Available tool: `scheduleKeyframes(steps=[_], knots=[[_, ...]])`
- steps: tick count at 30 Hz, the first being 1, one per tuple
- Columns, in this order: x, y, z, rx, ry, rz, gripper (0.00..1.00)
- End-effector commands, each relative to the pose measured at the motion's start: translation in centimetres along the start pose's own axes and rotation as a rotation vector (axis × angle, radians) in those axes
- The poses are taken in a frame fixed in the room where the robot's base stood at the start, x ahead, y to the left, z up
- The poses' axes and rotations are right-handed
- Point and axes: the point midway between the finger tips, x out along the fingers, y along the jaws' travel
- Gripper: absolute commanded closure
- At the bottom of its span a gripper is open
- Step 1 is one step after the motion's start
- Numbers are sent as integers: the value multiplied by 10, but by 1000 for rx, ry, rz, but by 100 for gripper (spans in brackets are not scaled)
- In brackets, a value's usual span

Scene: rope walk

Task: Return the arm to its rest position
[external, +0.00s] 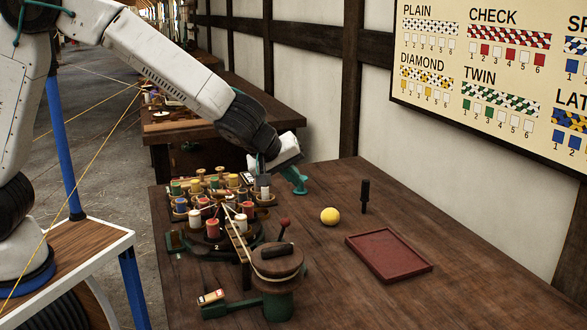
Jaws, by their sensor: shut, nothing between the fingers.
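My arm (165,70) reaches from the upper left over the wooden table, bent downward at the wrist. My gripper (299,188) is at its end, with teal fingers pointing down. It is shut and empty, a little above the table's back part, just right of the bobbins. The small fingers are partly hidden by the wrist's angle.
Several coloured bobbins (212,228) stand on a braiding machine left of my gripper. A wooden drum (277,262) is in front. A yellow ball (329,216), a black upright handle (365,196) and a red tray (389,254) lie to the right. The table's right front is clear.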

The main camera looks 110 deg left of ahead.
Motion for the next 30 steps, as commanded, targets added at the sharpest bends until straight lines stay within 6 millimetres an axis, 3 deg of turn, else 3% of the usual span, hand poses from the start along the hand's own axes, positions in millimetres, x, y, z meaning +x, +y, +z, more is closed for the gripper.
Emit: scheduleKeyframes(steps=[3,5,8,11,15,20,24,27,30], knots=[[-2,15,26,73,-105,147,100],[-21,24,45,143,-189,243,100],[-73,29,90,298,-365,384,100],[-133,11,135,479,-550,467,100],[-214,-45,179,754,-777,489,100],[-291,-141,193,1100,-962,398,100],[-337,-230,170,1411,-1016,245,100],[-356,-280,142,1606,-982,138,100],[-368,-314,115,1761,-909,77,100]])
